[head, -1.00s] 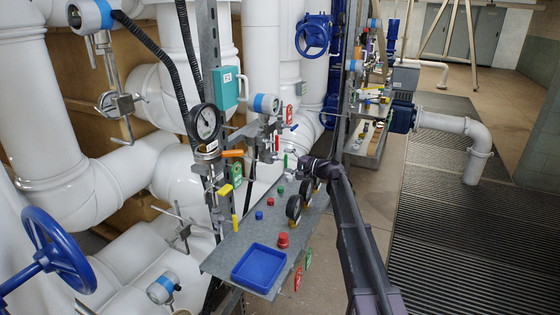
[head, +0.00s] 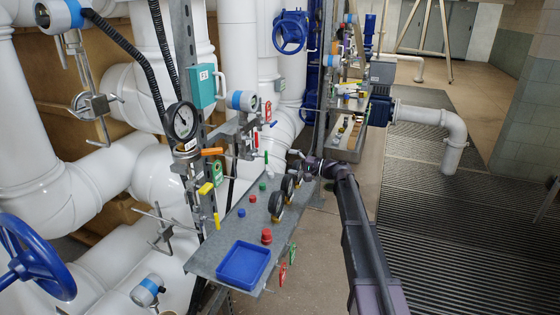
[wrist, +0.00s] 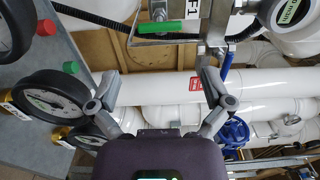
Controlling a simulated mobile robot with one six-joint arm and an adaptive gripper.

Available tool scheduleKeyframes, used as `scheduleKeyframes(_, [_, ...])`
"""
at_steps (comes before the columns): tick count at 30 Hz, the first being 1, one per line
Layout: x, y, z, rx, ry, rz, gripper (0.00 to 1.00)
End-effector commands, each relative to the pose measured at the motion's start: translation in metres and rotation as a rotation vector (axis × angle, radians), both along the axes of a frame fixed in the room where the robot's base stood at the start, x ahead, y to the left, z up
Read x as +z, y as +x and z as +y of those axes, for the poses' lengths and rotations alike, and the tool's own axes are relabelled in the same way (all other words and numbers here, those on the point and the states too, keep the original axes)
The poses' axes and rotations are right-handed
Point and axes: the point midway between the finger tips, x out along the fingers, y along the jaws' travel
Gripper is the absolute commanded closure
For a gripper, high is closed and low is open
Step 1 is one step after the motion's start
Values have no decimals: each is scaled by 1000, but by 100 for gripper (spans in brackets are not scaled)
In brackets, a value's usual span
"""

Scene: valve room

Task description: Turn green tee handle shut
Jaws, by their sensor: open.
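The green handle (wrist: 160,27) shows in the wrist view as a short bar lying across the picture, beside a tag and a metal fitting. It is above and between my fingertips in that view, apart from them. In the head view a small green handle (head: 266,157) stands at the far end of the panel, just left of my gripper (head: 296,160). In the wrist view my gripper (wrist: 160,88) is open, with nothing between its fingers. The handle's stem is partly hidden.
Black gauges (wrist: 45,98) are close on the left in the wrist view. The grey panel (head: 212,250) carries a blue tray (head: 243,264), a red button (head: 266,236) and other knobs. White pipes (wrist: 240,88) lie behind. Floor grating (head: 430,220) is clear at right.

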Motion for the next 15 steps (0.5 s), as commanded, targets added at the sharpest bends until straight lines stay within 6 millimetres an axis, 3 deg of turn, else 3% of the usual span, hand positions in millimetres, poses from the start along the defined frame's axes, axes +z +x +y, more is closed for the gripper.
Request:
scheduleKeyframes(6, [0, -6, -19, 0, 0, 0, 0])
scheduleKeyframes(15, [0, -8, -22, 1, 0, 0, 0])
